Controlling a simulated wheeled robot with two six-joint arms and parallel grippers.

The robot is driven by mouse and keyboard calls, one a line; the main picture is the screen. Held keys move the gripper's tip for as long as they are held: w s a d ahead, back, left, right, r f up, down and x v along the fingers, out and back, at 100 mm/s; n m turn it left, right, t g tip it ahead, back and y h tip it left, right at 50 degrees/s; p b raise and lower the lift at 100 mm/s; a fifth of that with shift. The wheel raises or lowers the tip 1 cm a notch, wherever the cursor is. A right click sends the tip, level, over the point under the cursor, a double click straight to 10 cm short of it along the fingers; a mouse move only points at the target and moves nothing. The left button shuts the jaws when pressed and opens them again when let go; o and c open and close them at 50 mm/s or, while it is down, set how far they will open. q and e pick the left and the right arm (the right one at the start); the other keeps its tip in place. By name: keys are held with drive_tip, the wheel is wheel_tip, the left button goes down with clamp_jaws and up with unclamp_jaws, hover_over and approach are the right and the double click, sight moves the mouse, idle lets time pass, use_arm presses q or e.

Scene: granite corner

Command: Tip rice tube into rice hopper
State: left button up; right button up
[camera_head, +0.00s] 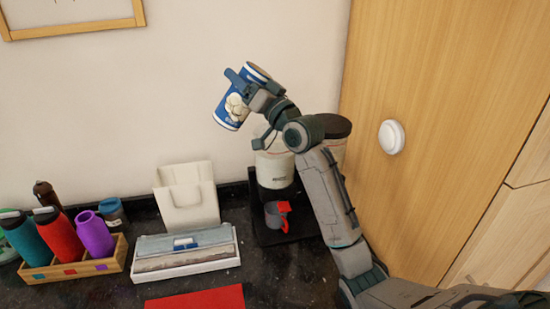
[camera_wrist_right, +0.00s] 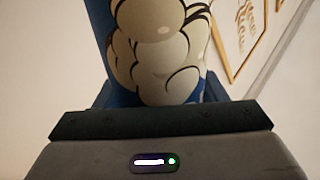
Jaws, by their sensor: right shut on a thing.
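My right gripper (camera_head: 246,84) is shut on a blue rice tube (camera_head: 232,107) with pale round shapes printed on it. The tube is tilted and held in the air above and a little left of the rice hopper. It fills the upper part of the right wrist view (camera_wrist_right: 160,50). The rice hopper (camera_head: 274,172) is a white canister with dark lettering on a black stand on the counter. My right arm hides part of it and its top. I cannot see anything pouring. My left gripper is not in view.
A second container with a dark lid (camera_head: 333,126) stands behind my right arm. A grey cup with a red part (camera_head: 277,215) sits under the hopper. A white box (camera_head: 187,262), a red mat (camera_head: 198,299) and a wooden bottle rack (camera_head: 75,268) lie left. A wooden cabinet (camera_head: 450,120) bounds the right.

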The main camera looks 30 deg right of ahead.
drive_tip(key=shift+f+m, duration=0.1)
drive_tip(key=shift+m, duration=0.4)
drive_tip(key=shift+t+h, duration=0.3)
drive_tip(key=shift+t, duration=0.1)
drive_tip(key=shift+f+m, duration=0.1)
drive_tip(key=shift+m, duration=0.4)
drive_tip(key=shift+t+h+p, duration=0.3)
drive_tip(key=shift+f+m, duration=0.15)
drive_tip(key=shift+m, duration=0.45)
drive_tip(key=shift+p, duration=0.3)
drive_tip(key=shift+f+m+t+h, duration=0.2)
drive_tip(key=shift+m+t+h, duration=0.2)
drive_tip(key=shift+m+h, duration=0.15)
